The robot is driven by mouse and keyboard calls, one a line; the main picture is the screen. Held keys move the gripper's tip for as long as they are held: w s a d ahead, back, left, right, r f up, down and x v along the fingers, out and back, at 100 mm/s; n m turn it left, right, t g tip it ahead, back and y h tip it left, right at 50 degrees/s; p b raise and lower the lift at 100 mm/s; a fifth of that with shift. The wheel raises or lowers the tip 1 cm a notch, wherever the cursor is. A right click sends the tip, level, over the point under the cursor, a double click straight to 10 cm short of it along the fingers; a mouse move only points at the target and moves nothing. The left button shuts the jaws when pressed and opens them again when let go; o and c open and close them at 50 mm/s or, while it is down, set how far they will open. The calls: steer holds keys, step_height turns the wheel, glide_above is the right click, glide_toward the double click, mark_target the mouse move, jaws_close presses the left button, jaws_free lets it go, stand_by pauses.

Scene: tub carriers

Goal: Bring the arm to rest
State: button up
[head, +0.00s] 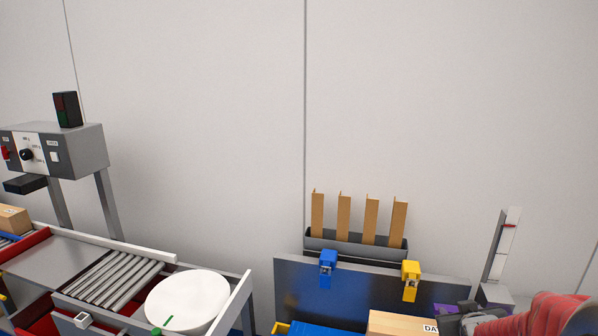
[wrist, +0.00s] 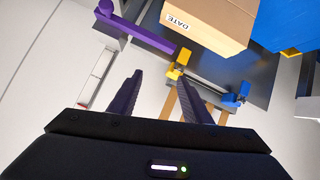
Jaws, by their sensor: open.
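My gripper shows in the wrist view (wrist: 160,95) with its two dark fingers spread apart and nothing between them. In the head view my gripper (head: 462,318) is at the lower right, partly cut off by the frame edge, beside a cardboard box marked DATE (head: 395,323). The same box shows at the top of the wrist view (wrist: 210,22), apart from the fingers. A yellow clip (head: 411,279) and a blue clip (head: 327,266) sit on the dark panel's upper edge.
A dark rack (head: 350,247) with several upright cardboard strips stands behind the panel (head: 300,290). A roller conveyor (head: 110,277) and white round disc (head: 187,301) are at left, below a grey control box (head: 60,148). A white upright post (head: 503,245) stands near my arm.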

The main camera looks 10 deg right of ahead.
steer(key=s+a+r+g+y, duration=0.1)
steer(key=s+a+r, duration=0.1)
steer(key=s+a, duration=0.3)
steer(key=s+a+r+n+g+y, duration=0.1)
steer(key=s+a, duration=0.5)
steer(key=a, duration=0.8)
steer(key=s+a+r+g+y, duration=0.2)
steer(key=s+a, duration=0.4)
steer(key=a, duration=0.4)
step_height(320, 180, up, 3)
steer(key=shift+s+f+n+y, duration=0.15)
steer(key=shift+n+y, duration=0.15)
steer(key=shift+y, duration=0.4)
steer(key=shift+d, duration=0.1)
